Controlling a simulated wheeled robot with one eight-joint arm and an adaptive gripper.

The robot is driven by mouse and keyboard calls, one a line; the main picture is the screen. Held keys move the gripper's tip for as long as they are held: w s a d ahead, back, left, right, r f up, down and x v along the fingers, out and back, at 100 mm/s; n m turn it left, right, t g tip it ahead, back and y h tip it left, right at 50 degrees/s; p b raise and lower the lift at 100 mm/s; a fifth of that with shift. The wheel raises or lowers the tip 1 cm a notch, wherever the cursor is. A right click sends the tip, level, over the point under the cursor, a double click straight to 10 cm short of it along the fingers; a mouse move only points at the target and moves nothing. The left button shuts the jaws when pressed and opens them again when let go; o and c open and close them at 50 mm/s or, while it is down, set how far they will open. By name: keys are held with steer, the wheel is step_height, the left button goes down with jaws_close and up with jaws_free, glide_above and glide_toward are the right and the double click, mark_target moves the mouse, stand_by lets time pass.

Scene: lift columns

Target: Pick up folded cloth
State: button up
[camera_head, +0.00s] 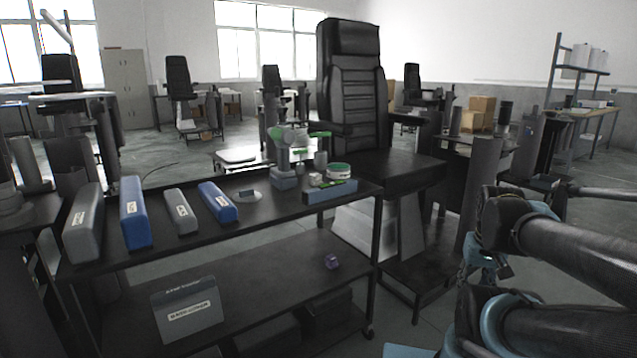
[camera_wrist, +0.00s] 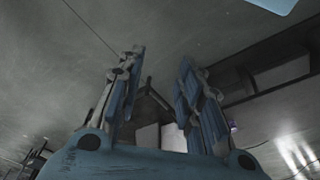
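No thing is clearly recognisable as a folded cloth. A small purple item (camera_head: 332,262) lies on the lower shelf of the dark cart, near its right end; it is too small to tell whether it is cloth. A small purple patch (camera_wrist: 232,126) shows right of the fingers in the wrist view. My gripper (camera_wrist: 160,58) is open and empty, its two blue-grey fingers spread apart over grey floor. In the head view my arm is at the right, beyond the cart's right end, and the fingers cannot be made out.
The cart's top (camera_head: 262,220) holds grey and blue long boxes, a green-and-grey device (camera_head: 287,160) and a blue tray (camera_head: 330,191). A grey box (camera_head: 187,310) stands on the lower shelf (camera_head: 265,270). A black column chair (camera_head: 350,80) stands behind. Floor shows between cart and arm.

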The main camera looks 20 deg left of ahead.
steer(key=o, duration=0.5)
steer(key=shift+s+a+r, duration=0.1)
steer(key=shift+s+r, duration=0.05)
steer(key=shift+o, duration=0.5)
steer(key=w+a+r+n+t+y, duration=0.2)
steer(key=w+a+r+n, duration=0.1)
steer(key=w+a+r, duration=0.2)
steer(key=w+a, duration=0.2)
steer(key=w, duration=0.2)
steer(key=shift+w+a+r, duration=0.15)
steer(key=shift+w, duration=0.15)
steer(key=n+t+y, duration=0.5)
steer(key=n+y, duration=0.2)
steer(key=y, duration=0.1)
glide_toward(318, 176)
steer(key=w+a, duration=0.2)
steer(key=w, duration=0.1)
steer(key=shift+w+a+f, duration=0.1)
steer(key=shift+a+f, duration=0.1)
steer(key=shift+f, duration=0.2)
steer(key=shift+s+f+x, duration=0.1)
steer(key=shift+f+x, duration=0.05)
steer(key=shift+x, duration=1.15)
steer(key=shift+s+f+x, duration=0.1)
steer(key=shift+s+x, duration=0.05)
steer(key=shift+x, duration=1.15)
